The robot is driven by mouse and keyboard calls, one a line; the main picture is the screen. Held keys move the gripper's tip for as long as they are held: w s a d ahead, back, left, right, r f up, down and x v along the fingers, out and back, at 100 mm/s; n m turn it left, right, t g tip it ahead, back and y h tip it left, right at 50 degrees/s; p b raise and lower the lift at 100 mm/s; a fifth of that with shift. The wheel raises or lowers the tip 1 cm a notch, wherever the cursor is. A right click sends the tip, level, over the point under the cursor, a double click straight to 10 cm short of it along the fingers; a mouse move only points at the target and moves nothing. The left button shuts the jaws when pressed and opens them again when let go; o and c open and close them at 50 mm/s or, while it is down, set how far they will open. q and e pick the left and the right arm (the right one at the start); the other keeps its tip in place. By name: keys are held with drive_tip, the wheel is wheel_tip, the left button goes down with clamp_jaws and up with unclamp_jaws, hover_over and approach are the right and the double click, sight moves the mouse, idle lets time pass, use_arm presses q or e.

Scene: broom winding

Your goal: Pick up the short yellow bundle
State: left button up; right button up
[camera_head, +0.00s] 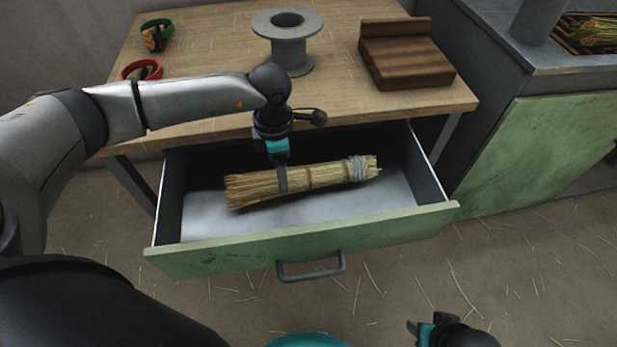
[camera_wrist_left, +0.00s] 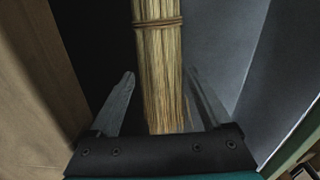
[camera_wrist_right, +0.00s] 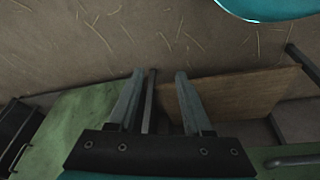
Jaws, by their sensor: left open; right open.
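A yellow straw bundle (camera_head: 325,177) lies in the open drawer (camera_head: 200,215), tied with bands and a grey wrap near its right end. My left gripper (camera_head: 283,185) is over the bundle in the head view, left of its middle. In the left wrist view the bundle (camera_wrist_left: 158,65) runs between the two open fingers (camera_wrist_left: 160,95), with a dark band around it. I cannot tell whether the fingers touch it. My right gripper (camera_head: 415,328) is open and empty, low at the bottom right, away from the drawer; its fingers also show in the right wrist view (camera_wrist_right: 160,85).
On the wooden table (camera_head: 210,60) stand a grey spool (camera_head: 288,50), a wooden block (camera_head: 405,60), and red (camera_head: 142,70) and green (camera_head: 155,38) loops. A green cabinet (camera_head: 540,150) stands at the right, with more straw (camera_head: 600,32) on top. The drawer's front has a handle (camera_head: 312,272).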

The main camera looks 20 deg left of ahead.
use_arm(q)
wheel_tip(320, 180, down, 2)
drive_tip(key=shift+f+b, duration=0.2)
drive_tip(key=shift+b, duration=0.2)
drive_tip(key=shift+f, duration=0.65)
use_arm(e)
drive_tip(key=r, duration=0.3)
drive_tip(key=shift+w+r+t, duration=0.2)
drive_tip(key=shift+w+t, duration=0.1)
use_arm(q)
drive_tip(key=c, duration=1.2)
drive_tip(key=shift+o, duration=0.2)
drive_tip(key=shift+r, duration=0.15)
